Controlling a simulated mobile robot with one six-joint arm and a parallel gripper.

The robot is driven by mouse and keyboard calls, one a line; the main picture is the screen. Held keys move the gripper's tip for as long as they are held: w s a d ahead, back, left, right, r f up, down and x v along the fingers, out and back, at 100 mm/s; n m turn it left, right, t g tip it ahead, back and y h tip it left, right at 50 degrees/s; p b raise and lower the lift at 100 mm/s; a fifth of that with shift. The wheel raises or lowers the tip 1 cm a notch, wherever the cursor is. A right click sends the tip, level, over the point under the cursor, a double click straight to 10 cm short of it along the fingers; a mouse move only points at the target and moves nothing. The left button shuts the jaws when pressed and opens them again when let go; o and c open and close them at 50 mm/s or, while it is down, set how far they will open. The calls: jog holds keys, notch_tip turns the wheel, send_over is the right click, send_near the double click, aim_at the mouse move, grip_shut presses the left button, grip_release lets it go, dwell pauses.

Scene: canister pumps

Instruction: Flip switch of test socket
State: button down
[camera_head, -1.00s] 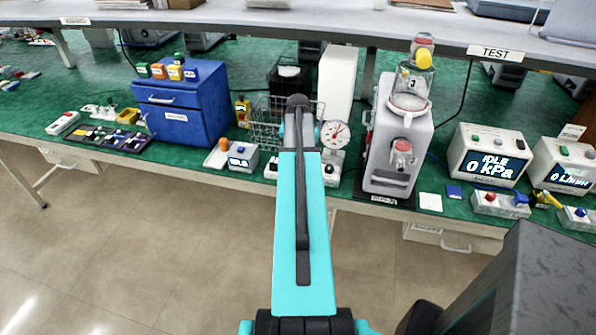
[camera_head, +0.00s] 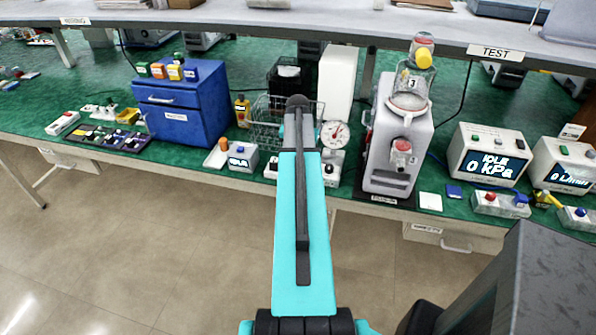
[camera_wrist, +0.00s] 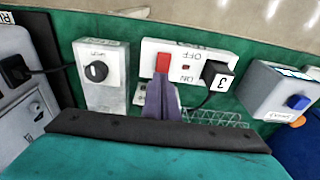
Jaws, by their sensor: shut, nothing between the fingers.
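The test socket (camera_wrist: 190,58) is a white box with OFF and ON markings, upside down in the wrist view. Its red rocker switch (camera_wrist: 162,63) sits near the left side of the box. A black plug (camera_wrist: 217,75) marked 3 is in the socket to the right of the switch. My gripper (camera_wrist: 161,88) is shut and empty, with its fingertips right by the lower end of the red switch. I cannot tell whether they touch it. In the head view my arm hides most of the socket and the gripper; a white end of the socket (camera_head: 270,170) shows left of the arm.
A box with a black knob (camera_wrist: 97,70) stands left of the socket in the wrist view. A grey box with a blue button (camera_wrist: 298,102) stands to the right. A wire basket (camera_head: 265,125) and a dial gauge (camera_head: 334,134) are close to my arm.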

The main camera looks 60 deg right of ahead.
jog(key=shift+f+b, duration=0.3)
jog(key=shift+f, duration=0.3)
dwell(0.6)
jog(key=shift+r, duration=0.2)
notch_tip(320, 180, up, 7)
jog(key=p, duration=0.4)
jog(key=shift+f, duration=0.15)
dwell(0.6)
dwell(0.4)
